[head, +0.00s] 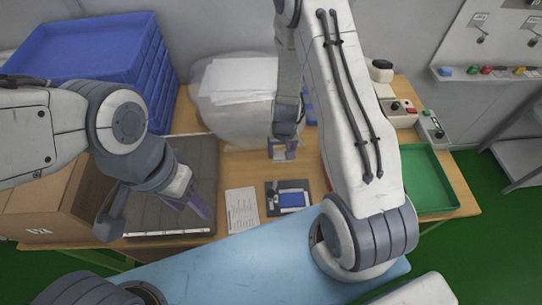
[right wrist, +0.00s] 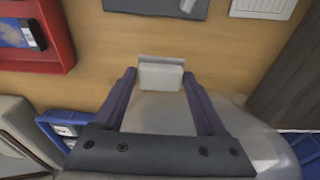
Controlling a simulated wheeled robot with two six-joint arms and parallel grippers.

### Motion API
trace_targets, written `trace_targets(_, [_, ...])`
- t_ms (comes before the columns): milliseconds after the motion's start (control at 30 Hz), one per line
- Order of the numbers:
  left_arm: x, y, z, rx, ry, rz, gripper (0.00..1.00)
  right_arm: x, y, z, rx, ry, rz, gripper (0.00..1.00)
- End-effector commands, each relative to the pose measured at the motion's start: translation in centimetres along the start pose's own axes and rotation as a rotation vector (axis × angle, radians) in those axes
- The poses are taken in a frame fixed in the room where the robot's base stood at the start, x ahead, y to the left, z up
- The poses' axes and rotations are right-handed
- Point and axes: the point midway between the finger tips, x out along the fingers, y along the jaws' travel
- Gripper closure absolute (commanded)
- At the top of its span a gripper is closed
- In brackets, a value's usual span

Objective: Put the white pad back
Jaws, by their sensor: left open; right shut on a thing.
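The white pad (right wrist: 160,77) is a small pale block with a greyish strip along its far edge. It sits between the fingertips of my right gripper (right wrist: 160,84), which is shut on it. In the head view my right gripper (head: 283,150) points down over the wooden table, behind the dark grey mat (head: 271,207). The mat bears a blue item (head: 292,199) and a small grey item. Its edge also shows at the top of the right wrist view (right wrist: 140,6). My left gripper (head: 188,205) is open and empty over the dark panel at the left.
A printed sheet (head: 242,210) lies left of the mat. A plastic bag (head: 235,105) stands behind. Blue crates (head: 90,60) and a cardboard box (head: 50,210) are at left. A green tray (head: 428,180) is at right. A red bin (right wrist: 62,40) shows in the right wrist view.

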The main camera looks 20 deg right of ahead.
Motion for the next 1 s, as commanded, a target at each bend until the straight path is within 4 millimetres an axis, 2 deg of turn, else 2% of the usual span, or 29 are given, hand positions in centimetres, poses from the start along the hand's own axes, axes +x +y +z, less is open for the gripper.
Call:
trace_targets(33, [-1.1, 0.1, -0.1, 0.000, 0.000, 0.000, 0.50, 0.3, -1.1, -0.3, -0.005, -0.002, 0.000, 0.71])
trace_targets(100, [-1.7, 0.1, -0.1, -0.001, 0.000, 0.000, 0.50, 0.9, -2.0, -0.7, -0.004, -0.001, 0.000, 0.71])
trace_targets(267, [-2.1, 0.2, -0.1, -0.001, 0.000, 0.000, 0.50, 2.0, -3.1, -1.1, -0.002, 0.000, 0.000, 0.71])
trace_targets(467, [-0.1, 0.0, 0.0, -0.001, 0.000, 0.000, 0.50, 5.1, -3.2, -0.7, -0.003, -0.001, 0.000, 0.71])
trace_targets(567, [-0.1, 0.0, 0.0, 0.000, 0.000, 0.000, 0.50, 6.0, -3.2, -0.7, -0.003, -0.001, 0.000, 0.71])
trace_targets(1000, [0.2, 0.0, 0.0, 0.000, 0.000, 0.000, 0.50, 6.6, -3.2, -0.6, -0.002, 0.001, 0.000, 0.71])
